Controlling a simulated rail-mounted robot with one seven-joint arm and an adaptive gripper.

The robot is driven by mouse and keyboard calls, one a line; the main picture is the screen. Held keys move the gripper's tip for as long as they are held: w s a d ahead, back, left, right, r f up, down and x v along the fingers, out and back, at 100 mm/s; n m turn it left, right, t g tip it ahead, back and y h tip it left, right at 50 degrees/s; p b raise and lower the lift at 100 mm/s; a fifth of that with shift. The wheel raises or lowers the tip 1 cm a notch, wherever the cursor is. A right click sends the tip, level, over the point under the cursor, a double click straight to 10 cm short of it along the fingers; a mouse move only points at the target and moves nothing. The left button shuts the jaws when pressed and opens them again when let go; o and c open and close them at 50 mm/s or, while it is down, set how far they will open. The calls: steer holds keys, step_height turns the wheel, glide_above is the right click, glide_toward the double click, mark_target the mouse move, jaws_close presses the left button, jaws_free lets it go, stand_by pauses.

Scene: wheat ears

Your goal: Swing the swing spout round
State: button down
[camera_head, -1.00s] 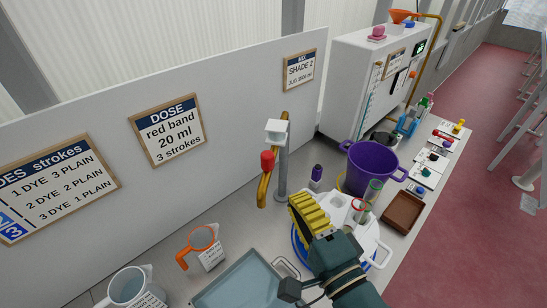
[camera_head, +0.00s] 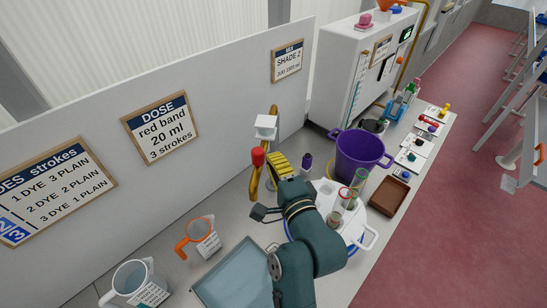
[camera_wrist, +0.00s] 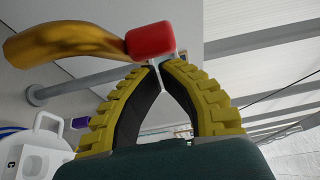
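The swing spout (camera_head: 254,182) is a brass-coloured tube with a red grip (camera_head: 257,156), mounted at a grey post with a white block (camera_head: 266,127) on top. Its tube hangs down on the left of the post. My gripper (camera_head: 274,158), with yellow ribbed fingers, is just right of the red grip. In the wrist view, the brass tube (camera_wrist: 65,42) and the red grip (camera_wrist: 150,41) lie just beyond the fingertips (camera_wrist: 160,66). The fingertips come together with nothing visible between them. I cannot tell whether they touch the red grip. My gripper hides much of the post.
A blue-grey tray (camera_head: 235,278), an orange-rimmed jug (camera_head: 204,238) and a clear jug (camera_head: 135,283) stand at the front left. A purple bucket (camera_head: 360,155), a white holder with tubes (camera_head: 365,222) and a brown tray (camera_head: 389,196) are to the right. A panel with signs stands behind.

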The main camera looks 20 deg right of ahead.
steer(key=shift+w+a, duration=0.1)
steer(key=a, duration=0.1)
steer(key=w+a+p, duration=0.1)
steer(key=a, duration=0.1)
steer(key=shift+w+a+p, duration=0.2)
steer(key=shift+w+p, duration=0.15)
steer(key=shift+p, duration=0.05)
steer(key=s+d, duration=0.3)
steer(key=s, duration=0.1)
steer(key=b, duration=0.2)
glide_toward(257, 161)
steer(key=s, duration=0.1)
steer(key=s+d, duration=0.1)
steer(key=s, duration=0.1)
steer(key=shift+s+d, duration=0.1)
steer(key=shift+d, duration=0.15)
